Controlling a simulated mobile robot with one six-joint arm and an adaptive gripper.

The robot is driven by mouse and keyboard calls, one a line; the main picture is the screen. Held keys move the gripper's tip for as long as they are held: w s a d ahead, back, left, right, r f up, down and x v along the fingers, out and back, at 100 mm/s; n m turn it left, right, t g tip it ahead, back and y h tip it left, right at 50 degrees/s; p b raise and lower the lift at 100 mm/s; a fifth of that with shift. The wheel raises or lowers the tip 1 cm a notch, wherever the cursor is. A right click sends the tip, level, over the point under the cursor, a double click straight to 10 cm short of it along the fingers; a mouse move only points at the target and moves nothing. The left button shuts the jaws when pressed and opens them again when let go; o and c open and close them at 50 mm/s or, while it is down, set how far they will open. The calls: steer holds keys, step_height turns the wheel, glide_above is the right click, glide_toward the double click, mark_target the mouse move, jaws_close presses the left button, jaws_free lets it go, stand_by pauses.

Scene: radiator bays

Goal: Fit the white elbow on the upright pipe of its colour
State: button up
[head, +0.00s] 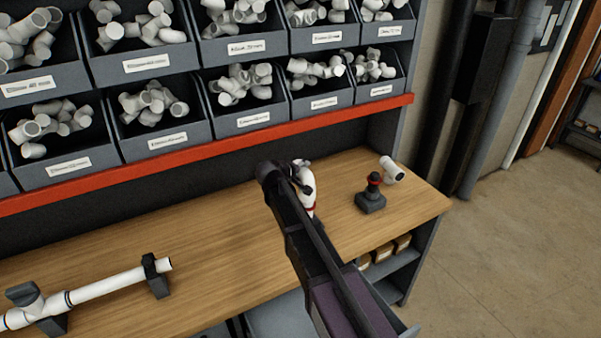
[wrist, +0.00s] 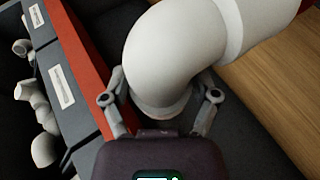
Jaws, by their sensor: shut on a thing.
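The white elbow (wrist: 175,60) fills the upper middle of the wrist view, between the fingers of my gripper (wrist: 162,90). In the head view the elbow (head: 308,178) shows as a white curve beside my gripper (head: 298,178), above the bench. A red band (head: 308,208) shows just below it; whether it belongs to an upright pipe under the elbow I cannot tell, as my arm hides that spot.
Another white fitting (head: 391,170) lies behind the stub near the bench's right end. A long white pipe (head: 105,285) rests in dark holders at the left. Bins (head: 150,110) of white fittings stand above a red rail (head: 190,157). The wooden bench (head: 200,235) is clear in the middle.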

steer(key=shift+f+b, duration=1.2)
steer(key=shift+f, duration=0.15)
steer(key=shift+f, duration=0.1)
steer(key=o, duration=1)
